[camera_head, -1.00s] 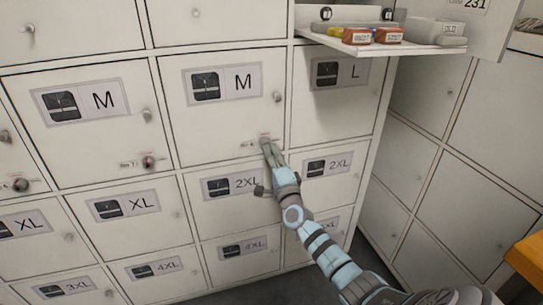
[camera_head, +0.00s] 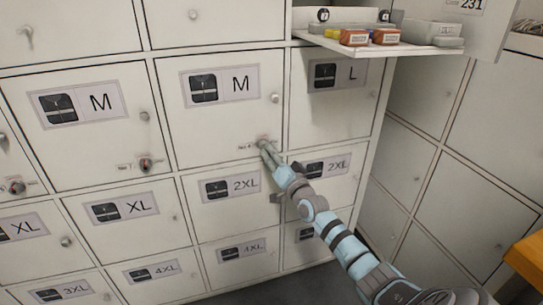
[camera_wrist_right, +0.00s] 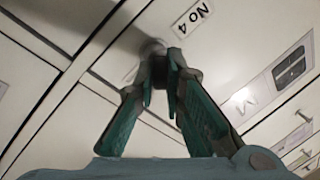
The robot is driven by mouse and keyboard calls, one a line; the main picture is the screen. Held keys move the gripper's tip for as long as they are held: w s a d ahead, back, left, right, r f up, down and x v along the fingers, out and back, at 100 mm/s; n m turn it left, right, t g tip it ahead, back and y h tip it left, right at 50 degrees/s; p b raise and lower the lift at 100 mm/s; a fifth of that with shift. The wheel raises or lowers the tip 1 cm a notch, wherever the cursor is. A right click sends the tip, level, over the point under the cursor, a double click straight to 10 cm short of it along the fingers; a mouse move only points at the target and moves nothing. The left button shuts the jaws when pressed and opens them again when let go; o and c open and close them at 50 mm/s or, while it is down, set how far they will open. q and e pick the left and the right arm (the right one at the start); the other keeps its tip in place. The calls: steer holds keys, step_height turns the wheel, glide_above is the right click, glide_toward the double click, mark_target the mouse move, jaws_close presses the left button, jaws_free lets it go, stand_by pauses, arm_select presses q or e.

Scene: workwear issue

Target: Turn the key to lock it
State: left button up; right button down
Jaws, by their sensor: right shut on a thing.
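My right gripper (camera_head: 264,147) reaches up to the lock at the lower right of the middle locker door marked M (camera_head: 228,125). In the right wrist view, the right gripper (camera_wrist_right: 160,78) has its fingertips closed together at the round metal lock (camera_wrist_right: 151,47), below the label No 4 (camera_wrist_right: 192,19). It is shut on the key, which the fingertips almost wholly hide. The key's angle cannot be made out. The M door lies flush with its neighbours. My left gripper is not in view.
An open compartment with a shelf (camera_head: 345,46) holding small boxes juts out at the upper right. An open door marked 231 (camera_head: 462,25) stands beside it. Another M door (camera_head: 88,140) at left has a lock with a dark key. An orange-brown edge (camera_head: 527,258) is at lower right.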

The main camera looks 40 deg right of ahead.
steer(key=shift+r+n, duration=0.3)
steer(key=shift+n, duration=0.3)
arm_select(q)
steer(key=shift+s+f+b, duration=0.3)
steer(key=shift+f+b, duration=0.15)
arm_select(e)
steer(key=n+y, duration=0.1)
steer(key=n, duration=0.3)
steer(key=shift+r+g, duration=0.15)
steer(key=shift+g, duration=0.25)
arm_select(q)
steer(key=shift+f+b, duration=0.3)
steer(key=shift+b, duration=0.05)
arm_select(e)
steer(key=shift+w, duration=0.15)
steer(key=c, duration=1.6)
jaws_free()
steer(key=shift+w+a+f, duration=0.2)
steer(key=shift+f, duration=0.05)
steer(key=shift+w, duration=0.1)
steer(key=shift+d+f, duration=0.1)
steer(key=shift+f, duration=0.1)
steer(key=o, duration=0.4)
steer(key=shift+c, duration=0.2)
